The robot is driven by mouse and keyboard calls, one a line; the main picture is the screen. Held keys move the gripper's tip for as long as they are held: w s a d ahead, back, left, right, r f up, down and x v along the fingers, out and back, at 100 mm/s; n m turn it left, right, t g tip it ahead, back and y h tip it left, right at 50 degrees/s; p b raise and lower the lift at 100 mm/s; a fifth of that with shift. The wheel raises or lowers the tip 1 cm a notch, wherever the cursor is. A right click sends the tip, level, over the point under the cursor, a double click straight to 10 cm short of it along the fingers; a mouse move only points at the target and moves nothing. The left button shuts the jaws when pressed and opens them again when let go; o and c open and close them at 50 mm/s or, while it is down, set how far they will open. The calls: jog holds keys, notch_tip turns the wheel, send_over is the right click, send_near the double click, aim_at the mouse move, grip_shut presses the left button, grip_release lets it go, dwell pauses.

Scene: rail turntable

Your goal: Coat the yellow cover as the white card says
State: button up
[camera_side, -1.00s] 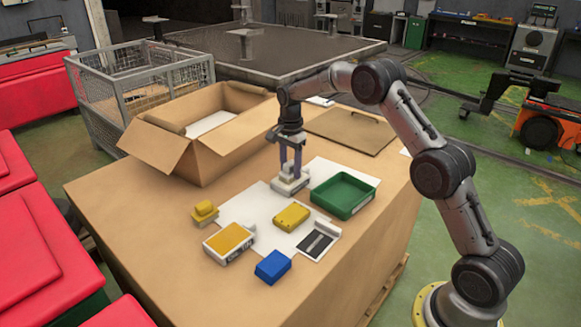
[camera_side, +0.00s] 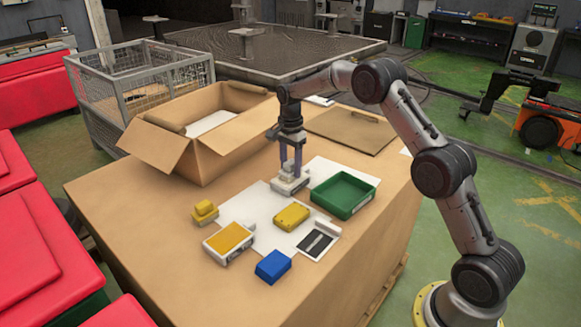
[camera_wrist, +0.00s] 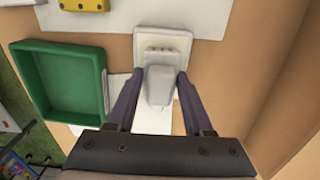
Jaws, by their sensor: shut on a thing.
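The yellow cover (camera_side: 292,216) lies flat on a white sheet in the side view; its dotted edge shows at the top of the wrist view (camera_wrist: 85,4). A white card with a dark panel (camera_side: 318,241) lies to its right; its marks are too small to read. My gripper (camera_side: 289,178) is behind the cover, pointing down. In the wrist view, my gripper (camera_wrist: 158,88) is shut on a pale grey-white handled block (camera_wrist: 158,85). The block sits at a white rectangular base or dish (camera_wrist: 178,45); I cannot tell whether they are joined.
A green tray (camera_side: 366,206) stands right of my gripper. A white-rimmed yellow pad (camera_side: 229,238), a small yellow block on a tan base (camera_side: 204,210) and a blue block (camera_side: 273,266) stand in front and left. An open carton (camera_side: 165,151) stands behind left.

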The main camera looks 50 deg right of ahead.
aim_at(290, 161)
jog(key=shift+r, duration=3.35)
